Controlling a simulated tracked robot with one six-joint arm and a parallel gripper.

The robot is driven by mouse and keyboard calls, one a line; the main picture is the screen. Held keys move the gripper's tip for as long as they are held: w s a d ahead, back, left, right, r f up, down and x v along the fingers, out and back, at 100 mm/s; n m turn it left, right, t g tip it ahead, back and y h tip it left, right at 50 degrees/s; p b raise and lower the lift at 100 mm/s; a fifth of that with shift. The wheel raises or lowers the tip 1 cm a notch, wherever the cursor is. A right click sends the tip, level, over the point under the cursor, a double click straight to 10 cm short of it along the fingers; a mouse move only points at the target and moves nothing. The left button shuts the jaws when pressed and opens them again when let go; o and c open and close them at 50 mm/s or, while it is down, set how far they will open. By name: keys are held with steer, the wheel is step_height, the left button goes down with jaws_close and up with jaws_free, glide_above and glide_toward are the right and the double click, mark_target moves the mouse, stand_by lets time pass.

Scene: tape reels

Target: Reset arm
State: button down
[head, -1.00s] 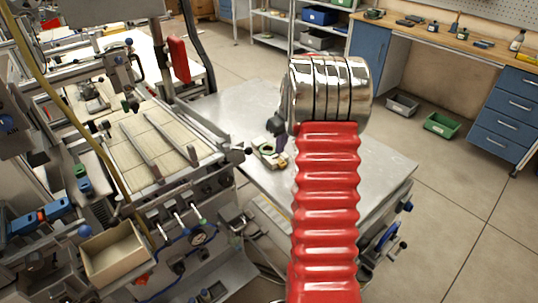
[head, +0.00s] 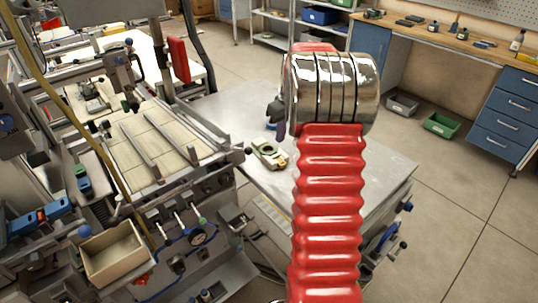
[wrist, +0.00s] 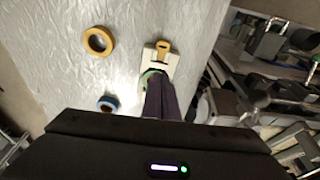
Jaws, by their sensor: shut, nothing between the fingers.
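My gripper (head: 280,131) is a dark pair of fingers partly hidden behind my red arm, above the metal table (head: 225,105). In the wrist view my gripper (wrist: 160,82) is shut and empty, its fingers overlapping a pale tape dispenser (wrist: 160,54) with a yellow part. A green reel (wrist: 150,74) shows partly behind the fingertips. In the head view the dispenser (head: 268,155) with the green reel lies on the table below the gripper. A yellow reel (wrist: 98,41) and a blue reel (wrist: 107,103) lie flat on the table in the wrist view.
A large machine with rails (head: 160,150) stands at the left, close to the table. An open beige box (head: 112,252) sits at its front. A workbench with blue drawers (head: 497,108) and green and grey bins (head: 441,124) are at the right. Open floor lies between.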

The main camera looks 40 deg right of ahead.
steer(key=shift+m, duration=0.3)
steer(key=s+a+r+t, duration=0.1)
steer(key=s+a+r, duration=0.2)
steer(key=s+a, duration=0.5)
steer(key=s+a+r+t, duration=0.1)
steer(key=s+a+r, duration=0.3)
steer(key=a, duration=1.3)
steer(key=s+a+r+t, duration=0.1)
steer(key=s+a+r, duration=0.2)
steer(key=s+a, duration=0.9)
steer(key=shift+s+a+r, duration=0.2)
steer(key=shift+a+r, duration=0.1)
steer(key=shift+r, duration=0.05)
